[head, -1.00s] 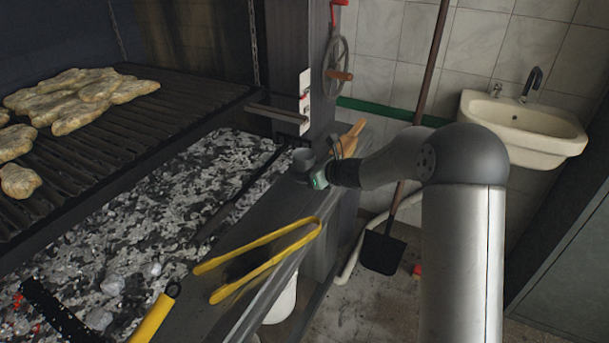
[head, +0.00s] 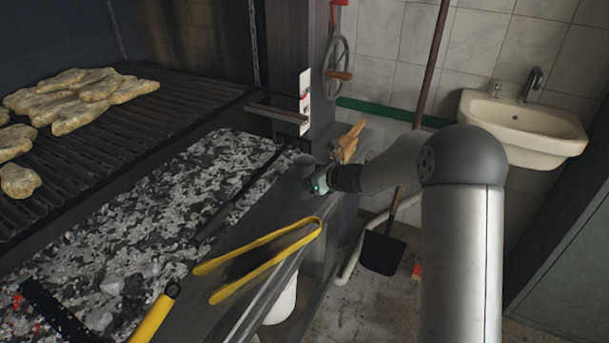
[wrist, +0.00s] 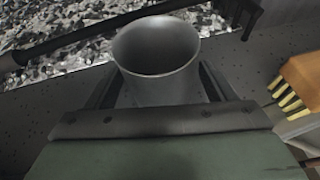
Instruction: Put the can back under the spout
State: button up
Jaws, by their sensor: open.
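The can (wrist: 157,48) is a grey metal cup, open at the top and apparently empty. In the wrist view it stands upright between the two dark fingers of my gripper (wrist: 158,84), which are open on either side of it. In the head view the can (head: 301,164) is small and dim on the grill's front ledge, and my gripper (head: 312,178) is at its near right side. A grey metal bar or channel (head: 275,113) juts out above and behind the can; I cannot tell whether it is the spout. The can's base is hidden.
Yellow tongs (head: 265,240) lie on the ledge (head: 240,270). A wooden-handled brush (wrist: 301,82) lies right of my gripper. A dark rod (head: 235,195) crosses the ember bed (head: 130,220) beyond the can. A shovel (head: 383,250) leans at the right.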

jog(key=v, duration=1.2)
jog(key=s+a+n+g+h, duration=0.1)
jog(key=s+n+g+h, duration=0.35)
jog(key=s+n, duration=1)
jog(key=s+d+f+n+g+h, duration=0.1)
jog(key=s+d+n+h, duration=0.2)
jog(key=s, duration=0.8)
jog(key=s+d+f+n+g+h, duration=0.1)
jog(key=s+d+n+g+h, duration=0.1)
jog(key=s+d+n, duration=0.6)
jog(key=s+h, duration=0.1)
jog(key=s, duration=0.2)
jog(key=shift+d+f, duration=0.35)
jog(key=shift+f, duration=0.05)
jog(key=shift+g, duration=0.25)
